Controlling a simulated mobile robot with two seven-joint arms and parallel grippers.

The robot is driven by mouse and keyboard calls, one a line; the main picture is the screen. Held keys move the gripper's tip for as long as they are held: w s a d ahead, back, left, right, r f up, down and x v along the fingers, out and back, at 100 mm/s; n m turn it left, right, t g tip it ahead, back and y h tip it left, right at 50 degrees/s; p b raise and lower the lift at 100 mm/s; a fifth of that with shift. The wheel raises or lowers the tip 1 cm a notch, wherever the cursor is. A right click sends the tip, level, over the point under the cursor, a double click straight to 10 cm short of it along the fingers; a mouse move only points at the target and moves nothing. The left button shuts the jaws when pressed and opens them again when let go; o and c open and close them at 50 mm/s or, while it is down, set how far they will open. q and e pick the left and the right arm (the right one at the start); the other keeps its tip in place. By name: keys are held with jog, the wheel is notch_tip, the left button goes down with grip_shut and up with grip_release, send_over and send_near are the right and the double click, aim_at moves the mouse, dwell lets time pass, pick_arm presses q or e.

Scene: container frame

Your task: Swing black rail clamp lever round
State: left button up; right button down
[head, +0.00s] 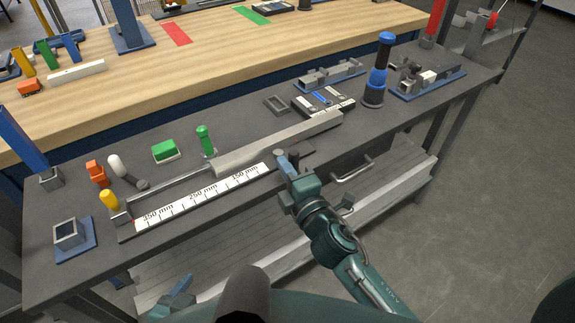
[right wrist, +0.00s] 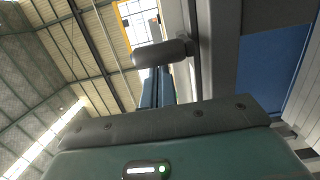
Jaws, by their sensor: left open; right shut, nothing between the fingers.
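A pale metal rail (head: 240,152) with a white millimetre scale (head: 200,197) runs along the front of the dark bench. A small dark rounded knob (head: 278,153), apparently the clamp lever's end, sits at the rail's front edge. My right gripper (head: 287,163) is shut and empty right beside it; contact cannot be told. In the right wrist view a grey cylindrical handle (right wrist: 160,53) on a short stem stands just beyond my blue fingers (right wrist: 158,92). The lever's pivot is largely hidden. My left gripper (head: 177,292) is low at the bottom left, open, away from the bench top.
On the bench (head: 65,200) stand a green knob (head: 205,138), a green block (head: 165,150), a white-tipped lever (head: 122,170), a yellow knob (head: 109,200) and a blue-black post (head: 378,75). A drawer handle (head: 352,170) sticks out at the front. A wooden table (head: 215,50) lies behind.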

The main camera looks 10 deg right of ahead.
pick_arm(q)
jog(key=shift+w+a, duration=0.1)
jog(key=shift+a, duration=0.05)
jog(key=shift+r, duration=0.1)
pick_arm(e)
jog(key=shift+d+r, duration=0.1)
pick_arm(q)
jog(key=shift+a+p, duration=0.1)
jog(key=shift+p, duration=0.35)
pick_arm(e)
jog(key=shift+d+n+g+y, duration=0.15)
jog(key=shift+n+g+y, duration=0.2)
jog(key=shift+y, duration=0.25)
jog(key=shift+d, duration=0.1)
